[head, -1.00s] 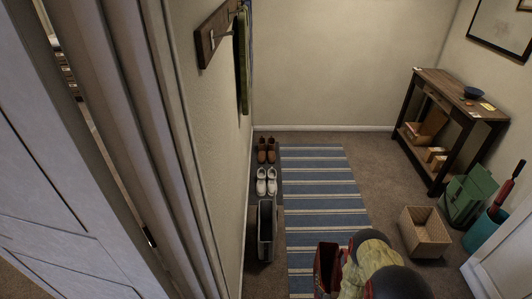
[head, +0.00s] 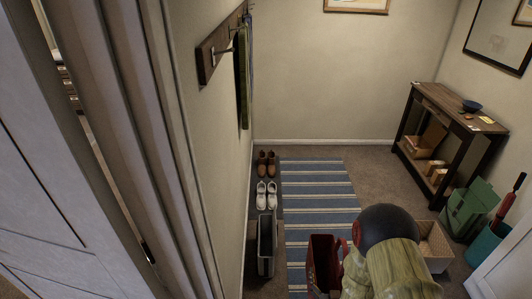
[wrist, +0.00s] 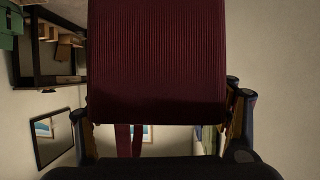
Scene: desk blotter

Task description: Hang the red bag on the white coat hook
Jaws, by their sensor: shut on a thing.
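The dark red bag (head: 322,264) hangs below my arm at the lower middle of the head view. It fills the upper middle of the wrist view (wrist: 157,60), with straps (wrist: 130,140) running between the fingers. My gripper (wrist: 163,118) is shut on the red bag; in the head view my arm mostly hides it. The white coat hook (head: 222,51) sticks out from a dark wooden rail (head: 208,60) on the left wall. The bag is well apart from the hook, lower and to its right.
A green garment (head: 241,80) hangs farther along the rail. A striped rug (head: 320,190) covers the floor.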

